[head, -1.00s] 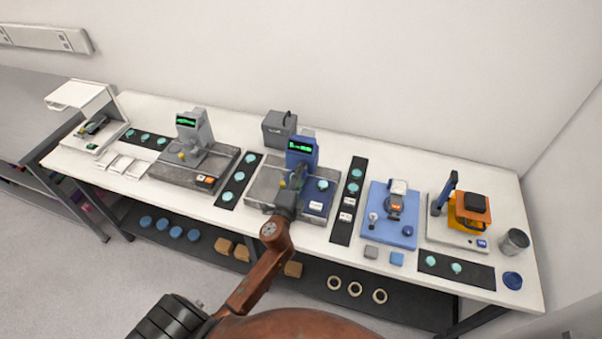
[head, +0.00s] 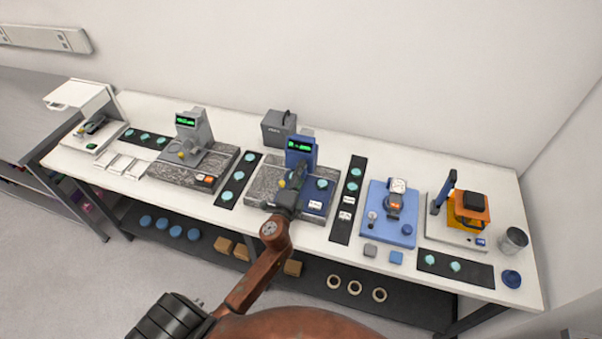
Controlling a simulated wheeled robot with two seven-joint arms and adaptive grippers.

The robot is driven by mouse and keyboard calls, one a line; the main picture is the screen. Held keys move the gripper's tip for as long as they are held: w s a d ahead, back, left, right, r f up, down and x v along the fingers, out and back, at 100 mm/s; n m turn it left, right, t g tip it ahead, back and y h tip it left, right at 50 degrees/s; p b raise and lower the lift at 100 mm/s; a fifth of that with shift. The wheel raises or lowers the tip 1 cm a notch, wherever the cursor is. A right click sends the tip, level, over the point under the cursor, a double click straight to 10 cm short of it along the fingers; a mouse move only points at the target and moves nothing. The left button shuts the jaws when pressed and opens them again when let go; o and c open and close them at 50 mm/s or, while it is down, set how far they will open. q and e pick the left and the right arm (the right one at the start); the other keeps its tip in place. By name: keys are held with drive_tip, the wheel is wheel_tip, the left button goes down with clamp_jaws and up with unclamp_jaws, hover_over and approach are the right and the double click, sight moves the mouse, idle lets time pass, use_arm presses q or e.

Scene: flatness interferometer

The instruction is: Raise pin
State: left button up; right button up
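My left gripper (head: 292,186) is over the middle instrument, a blue head with a green display (head: 301,150) on a grey granite base (head: 262,184). Its fingers are small and dark against the instrument, and I cannot tell if they are open or shut. The pin is not clearly visible; the gripper covers the area under the blue head. A teal disc (head: 322,184) lies on a blue pad to the right of the gripper. A similar grey instrument (head: 188,133) stands to the left. My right gripper is not in view.
Dark mats with teal discs (head: 238,177) flank the middle instrument. A grey box (head: 278,128) stands behind it. A blue fixture (head: 379,230), an orange device (head: 468,212) and a grey cup (head: 514,240) stand to the right. White table shows bare behind the right-hand devices.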

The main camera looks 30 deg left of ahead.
use_arm(q)
drive_tip(key=shift+o, duration=0.3)
drive_tip(key=shift+s, duration=0.1)
drive_tip(key=v, duration=1.1)
drive_tip(key=shift+s, duration=0.4)
drive_tip(key=shift+d, duration=0.15)
